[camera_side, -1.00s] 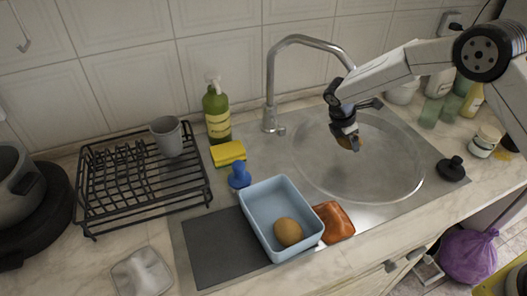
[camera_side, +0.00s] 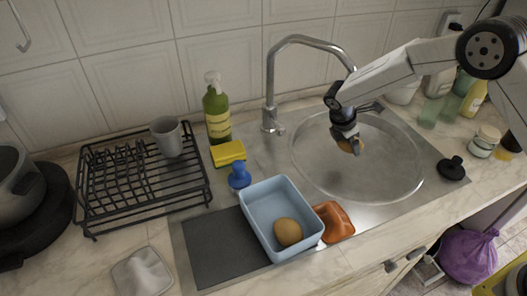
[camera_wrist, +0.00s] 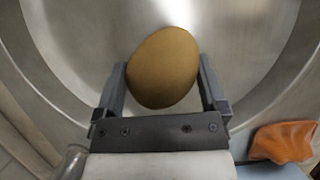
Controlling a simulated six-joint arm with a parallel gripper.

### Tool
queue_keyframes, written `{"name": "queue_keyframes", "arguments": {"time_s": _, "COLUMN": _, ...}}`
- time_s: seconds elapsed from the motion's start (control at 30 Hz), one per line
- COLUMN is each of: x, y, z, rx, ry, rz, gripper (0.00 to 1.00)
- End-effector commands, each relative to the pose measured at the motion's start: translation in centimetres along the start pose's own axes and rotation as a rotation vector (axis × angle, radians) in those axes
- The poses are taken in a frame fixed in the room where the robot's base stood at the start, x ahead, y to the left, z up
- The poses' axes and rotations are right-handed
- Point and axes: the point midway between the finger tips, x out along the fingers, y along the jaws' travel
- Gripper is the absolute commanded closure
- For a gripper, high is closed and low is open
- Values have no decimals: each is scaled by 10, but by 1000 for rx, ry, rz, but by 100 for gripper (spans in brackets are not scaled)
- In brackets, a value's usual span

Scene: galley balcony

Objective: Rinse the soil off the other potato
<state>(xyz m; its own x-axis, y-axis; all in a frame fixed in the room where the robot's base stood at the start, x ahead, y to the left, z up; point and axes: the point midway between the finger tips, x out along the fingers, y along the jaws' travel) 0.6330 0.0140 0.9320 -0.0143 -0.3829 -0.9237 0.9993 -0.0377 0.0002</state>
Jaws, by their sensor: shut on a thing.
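My gripper (camera_side: 346,137) is shut on a potato (camera_side: 349,147) and holds it over the round sink basin (camera_side: 385,180), below the tap's spout. In the wrist view the potato (camera_wrist: 164,68) sits between the two fingers, plain brown with no dark soil on the side that shows. Another brown potato (camera_side: 288,231) lies in the light blue tub (camera_side: 257,204) on the sink's left side. The tap (camera_side: 270,85) arches over from behind; my arm hides the end of its spout, and no water stream shows.
An orange cloth (camera_side: 336,222) lies right of the tub. A blue brush (camera_side: 239,176), yellow sponge (camera_side: 228,153) and green bottle (camera_side: 216,112) stand left of the basin. A black plug (camera_side: 451,168) lies at the right. A dish rack (camera_side: 140,185) is at the left.

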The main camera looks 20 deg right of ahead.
Motion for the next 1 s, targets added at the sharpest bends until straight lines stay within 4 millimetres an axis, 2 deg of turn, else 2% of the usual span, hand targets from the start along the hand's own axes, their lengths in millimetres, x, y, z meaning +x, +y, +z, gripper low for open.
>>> {"name": "queue_keyframes", "arguments": {"time_s": 1.0, "x": 1, "y": -58, "z": 4, "rx": 0, "ry": 0, "rz": 0, "gripper": 75}}
